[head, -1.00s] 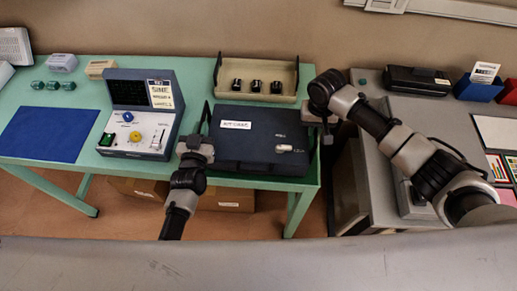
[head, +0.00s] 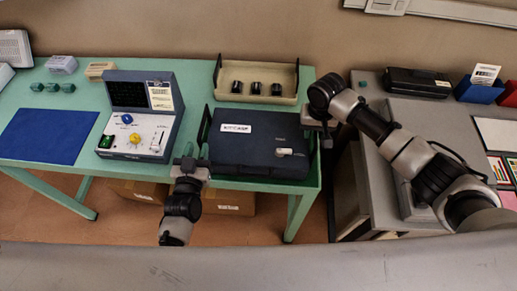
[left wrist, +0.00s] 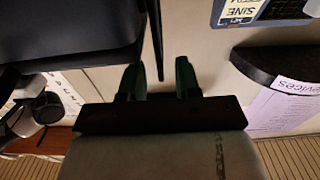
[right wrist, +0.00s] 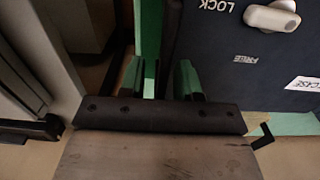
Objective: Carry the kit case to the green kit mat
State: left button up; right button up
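The kit case (head: 254,155), dark blue with a white label, lies flat on the green table near its front right corner. Its side fills the top left of the left wrist view (left wrist: 70,30) and the upper right of the right wrist view (right wrist: 235,65). My left gripper (head: 188,163) is open at the case's left side; a thin dark handle strip runs between its fingers (left wrist: 158,82). My right gripper (head: 322,118) is open at the right side, with a dark handle bar between its fingers (right wrist: 168,82). Finger contact is unclear. I cannot make out a separate green mat.
A control box (head: 140,132) stands left of the case, and a beige tray (head: 230,72) stands behind it. A blue mat (head: 42,135) lies at the table's left. A grey bench (head: 390,220) stands close on the right. Cardboard boxes (head: 228,200) sit below the table.

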notch_tip(320, 180, up, 12)
pick_arm(q)
jog(key=s, duration=0.6)
jog(key=shift+a, duration=0.3)
jog(key=shift+s, duration=0.1)
